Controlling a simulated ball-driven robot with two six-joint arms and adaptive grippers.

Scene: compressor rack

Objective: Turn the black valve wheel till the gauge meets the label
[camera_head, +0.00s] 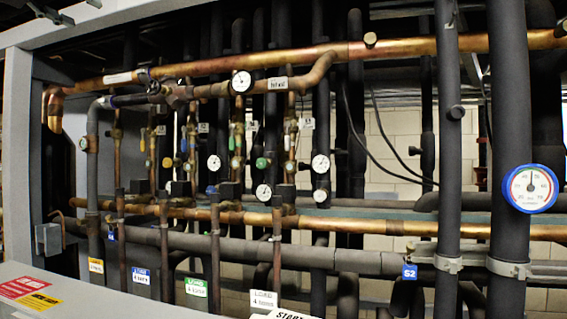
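A large gauge (530,188) with a blue rim and a white face is fixed on a thick black pipe at the right. Its needle points about straight up; its numbers are too small to read surely. Smaller white gauges, one of them at the top centre (241,81), sit among the copper pipes. Hanging labels line the lower pipes: orange (96,265), blue (141,276), green (196,287) and white (263,299). I cannot make out a black valve wheel for sure. Neither of my grippers is in view.
Copper pipes (400,48) and dark insulated pipes (447,180) fill the rack closely. A blue S2 tag (409,271) hangs at the lower right. A grey panel (80,300) with red and yellow stickers lies at the lower left. Loose black cables hang at centre right.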

